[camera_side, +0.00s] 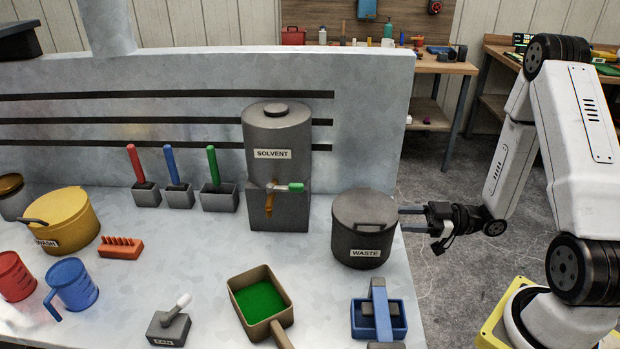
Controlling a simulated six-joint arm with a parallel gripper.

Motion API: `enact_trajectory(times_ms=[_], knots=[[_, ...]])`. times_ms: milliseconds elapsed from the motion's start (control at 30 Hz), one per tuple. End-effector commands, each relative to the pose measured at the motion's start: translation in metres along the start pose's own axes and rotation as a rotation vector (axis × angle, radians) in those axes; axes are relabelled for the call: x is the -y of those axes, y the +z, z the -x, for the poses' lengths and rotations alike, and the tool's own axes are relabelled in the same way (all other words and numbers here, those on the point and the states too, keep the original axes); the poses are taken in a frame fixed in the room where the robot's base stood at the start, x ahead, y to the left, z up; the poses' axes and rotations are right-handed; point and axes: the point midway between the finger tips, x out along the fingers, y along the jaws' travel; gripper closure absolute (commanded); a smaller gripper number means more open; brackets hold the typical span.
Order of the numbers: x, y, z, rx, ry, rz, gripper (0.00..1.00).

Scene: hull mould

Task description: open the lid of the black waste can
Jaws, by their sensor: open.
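The black waste can (360,241) stands at the right end of the grey bench and carries a white "WASTE" label.
The grey solvent tank (280,190) stands left of the can. A blue tray (394,327) holding a blue-handled tool lies in front, beside a tan tray (233,296) with green contents. A yellow wash pot (77,212) is at the left. The bench's right edge is just past the can.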

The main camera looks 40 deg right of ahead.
Motion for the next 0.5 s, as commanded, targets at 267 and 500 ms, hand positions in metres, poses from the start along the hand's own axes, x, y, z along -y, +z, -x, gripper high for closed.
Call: enact_trajectory(times_ms=[267, 500], knots=[[0.003, 0.018, 0.000, 0.001, 0.000, 0.001, 0.50], [0.003, 0.017, -0.002, 0.001, -0.001, 0.001, 0.50]])
